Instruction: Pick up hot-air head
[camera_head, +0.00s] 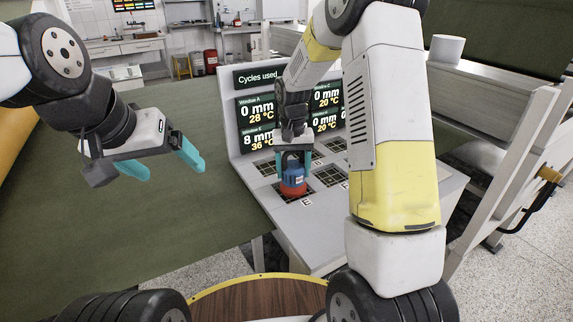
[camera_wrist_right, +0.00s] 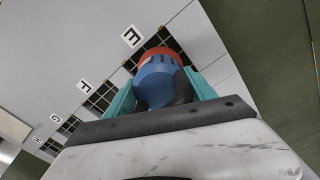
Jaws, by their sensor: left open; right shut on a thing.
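The hot-air head (camera_head: 292,178) is blue with a red-orange lower rim. It is upright at the grid window marked E on the grey console; whether it touches the surface I cannot tell. My right gripper (camera_head: 293,163) comes down from above with its teal fingers shut on the head. In the right wrist view the head (camera_wrist_right: 158,78) sits between the teal fingers of the right gripper (camera_wrist_right: 160,92), its red end toward the E label. My left gripper (camera_head: 166,167) is open and empty, over the green surface at the left.
The console (camera_head: 275,205) has several dark grid windows with letter labels. Its upright panel (camera_head: 232,112) shows "Cycles used", millimetres and temperatures. A green surface (camera_head: 120,235) spreads to the left, mostly clear. A white rail frame (camera_head: 500,140) stands at the right.

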